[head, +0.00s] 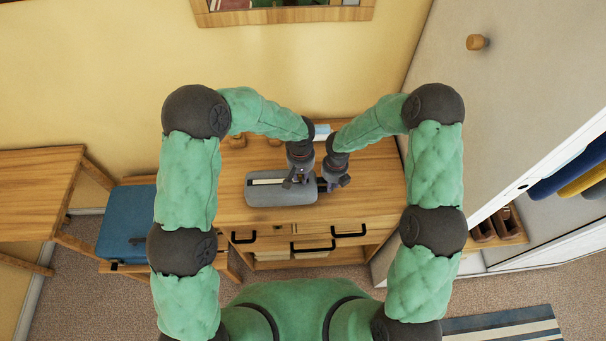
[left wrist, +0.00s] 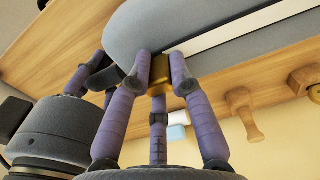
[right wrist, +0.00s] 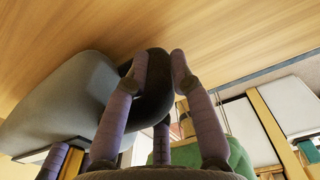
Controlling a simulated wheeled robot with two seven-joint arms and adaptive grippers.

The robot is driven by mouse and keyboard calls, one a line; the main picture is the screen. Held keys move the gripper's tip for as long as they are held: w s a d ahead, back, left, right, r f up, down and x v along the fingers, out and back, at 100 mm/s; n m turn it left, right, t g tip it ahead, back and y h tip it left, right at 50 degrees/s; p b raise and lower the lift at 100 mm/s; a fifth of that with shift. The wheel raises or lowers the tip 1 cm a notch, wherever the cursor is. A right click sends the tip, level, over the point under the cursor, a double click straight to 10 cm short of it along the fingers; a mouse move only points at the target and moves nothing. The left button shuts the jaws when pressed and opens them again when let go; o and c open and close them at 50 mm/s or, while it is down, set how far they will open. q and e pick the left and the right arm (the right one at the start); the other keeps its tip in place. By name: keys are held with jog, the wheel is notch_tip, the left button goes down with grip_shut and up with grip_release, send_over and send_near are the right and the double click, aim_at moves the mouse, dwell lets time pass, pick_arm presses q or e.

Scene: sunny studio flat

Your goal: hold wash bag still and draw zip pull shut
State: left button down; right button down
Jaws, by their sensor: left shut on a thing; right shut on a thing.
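The grey-blue wash bag (head: 283,198) lies on the wooden dresser top. A pale strip edged in dark, along the zip line, shows on its top left of my left gripper (head: 291,183). In the left wrist view, my left gripper (left wrist: 160,58) is shut on the brass-coloured zip pull (left wrist: 158,78), close to the bag (left wrist: 150,25). My right gripper (head: 334,184) is at the bag's right end. In the right wrist view, it (right wrist: 160,60) is shut on a dark tab (right wrist: 154,95) joined to the bag's end (right wrist: 60,100). The head view hides the pull and tab behind my grippers.
Wooden pegs (left wrist: 241,110) and a small white and blue item (left wrist: 177,126) stand behind the bag. The dresser top (head: 375,200) is clear right of the bag. A blue case (head: 127,222) sits at left. A white wardrobe (head: 500,90) stands close on the right.

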aim_at(251, 183)
pick_arm(q)
jog(key=a, duration=1.7)
pick_arm(e)
jog(key=shift+d, duration=0.1)
pick_arm(q)
jog(key=c, duration=1.2)
grip_release()
jog(key=shift+o, duration=0.8)
jog(key=shift+d, duration=0.1)
notch_tip(251, 183, up, 12)
pick_arm(e)
jog(key=c, duration=1)
grip_release()
